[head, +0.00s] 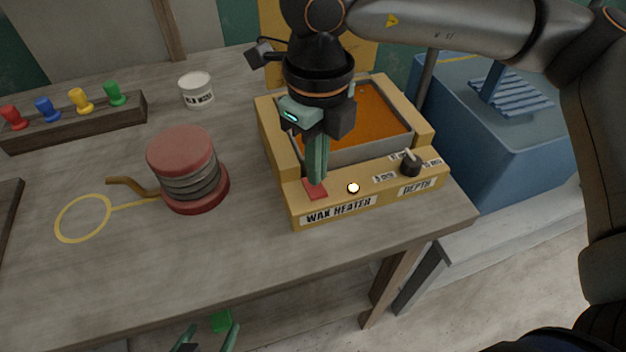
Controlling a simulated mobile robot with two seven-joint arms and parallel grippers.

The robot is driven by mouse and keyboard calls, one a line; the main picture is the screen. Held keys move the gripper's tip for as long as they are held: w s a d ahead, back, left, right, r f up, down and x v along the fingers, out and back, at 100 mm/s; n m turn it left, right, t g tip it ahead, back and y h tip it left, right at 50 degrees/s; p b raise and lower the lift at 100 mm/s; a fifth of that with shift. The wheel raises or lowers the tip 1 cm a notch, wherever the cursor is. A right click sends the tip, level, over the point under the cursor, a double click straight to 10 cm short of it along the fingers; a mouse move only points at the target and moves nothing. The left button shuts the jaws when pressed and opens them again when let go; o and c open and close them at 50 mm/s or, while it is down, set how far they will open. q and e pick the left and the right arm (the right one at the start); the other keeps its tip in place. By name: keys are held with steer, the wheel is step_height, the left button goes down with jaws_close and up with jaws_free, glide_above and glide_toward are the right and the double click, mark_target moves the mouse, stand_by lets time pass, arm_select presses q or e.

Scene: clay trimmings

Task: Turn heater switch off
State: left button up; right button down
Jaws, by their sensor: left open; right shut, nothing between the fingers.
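The yellow wax heater (281,150) stands on the workbench, with an orange-brown wax pan inside it. Its front panel carries a red switch (316,190), a glowing pale indicator light (353,188) and a black depth knob (410,163). My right gripper (316,181) is shut and empty, pointing down with its fingertips at the red switch. They look to be touching it or just above it; the fingers hide part of the switch. My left gripper (208,338) is open and empty, low at the bottom edge, in front of the bench.
A red-and-grey spool-like crank device (188,170) stands left of the heater, with a yellow loop (84,218) beside it. A white labelled jar (197,90) and a wooden rack (75,125) of coloured pegs stand behind. A blue bin (530,140) stands right of the bench. The front bench is clear.

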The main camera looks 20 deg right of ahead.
mark_target(317, 191)
arm_select(q)
steer(key=shift+w+r, duration=0.25)
steer(key=shift+w, duration=0.05)
steer(key=shift+s+f+b, duration=0.15)
steer(key=shift+f+b, duration=1.25)
steer(key=shift+f, duration=0.1)
arm_select(e)
steer(key=shift+f, duration=1.45)
arm_select(q)
steer(key=shift+r, duration=0.1)
arm_select(e)
steer(key=shift+r, duration=0.15)
steer(key=shift+r+p, duration=2.1)
steer(key=shift+r, duration=1.35)
arm_select(q)
step_height(317, 191, up, 4)
steer(key=shift+f, duration=0.1)
